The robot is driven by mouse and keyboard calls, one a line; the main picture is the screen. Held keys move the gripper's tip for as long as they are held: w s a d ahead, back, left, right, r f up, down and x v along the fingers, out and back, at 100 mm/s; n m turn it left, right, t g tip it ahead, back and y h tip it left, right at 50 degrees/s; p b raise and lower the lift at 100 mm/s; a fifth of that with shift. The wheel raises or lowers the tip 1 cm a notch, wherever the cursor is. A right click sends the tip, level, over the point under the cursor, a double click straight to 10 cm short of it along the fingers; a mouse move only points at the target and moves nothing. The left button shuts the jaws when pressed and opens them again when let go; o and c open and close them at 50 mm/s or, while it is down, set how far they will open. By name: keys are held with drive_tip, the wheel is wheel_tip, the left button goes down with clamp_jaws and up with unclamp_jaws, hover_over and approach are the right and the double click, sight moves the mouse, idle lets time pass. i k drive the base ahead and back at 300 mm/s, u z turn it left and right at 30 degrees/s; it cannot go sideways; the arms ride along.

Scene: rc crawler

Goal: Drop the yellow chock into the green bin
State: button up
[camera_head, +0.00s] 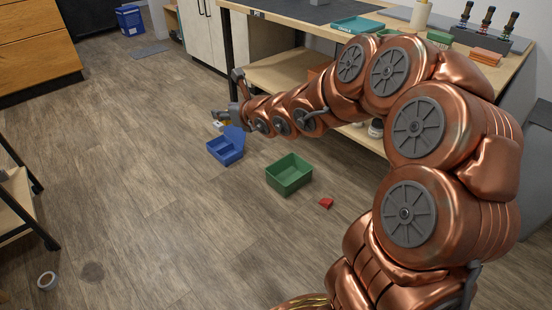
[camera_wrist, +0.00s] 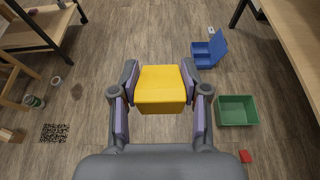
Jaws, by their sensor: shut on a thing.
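The yellow chock (camera_wrist: 161,88) is between the two fingers of my gripper (camera_wrist: 161,95) in the wrist view, held up above the floor. My gripper is shut on it. In the head view my gripper (camera_head: 228,115) is at the far end of my copper arm, and the chock is mostly hidden there. The green bin (camera_head: 289,174) stands open on the wood floor, to the right of and nearer than my gripper. It also shows in the wrist view (camera_wrist: 237,111), right of the chock, and looks empty.
A blue box with a raised lid (camera_head: 225,150) sits on the floor beside the green bin. A small red block (camera_head: 326,203) lies near the bin. A workbench (camera_head: 275,75) stands behind. A roll of tape (camera_head: 47,281) lies at the lower left. The left floor is mostly clear.

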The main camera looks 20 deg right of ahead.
sight(288, 177)
drive_tip(key=k, duration=0.5)
drive_tip(key=u, duration=0.6)
drive_tip(key=i, duration=2.1)
drive_tip(key=z, duration=1.45)
drive_tip(key=i, duration=0.35)
drive_tip(key=z, duration=0.2)
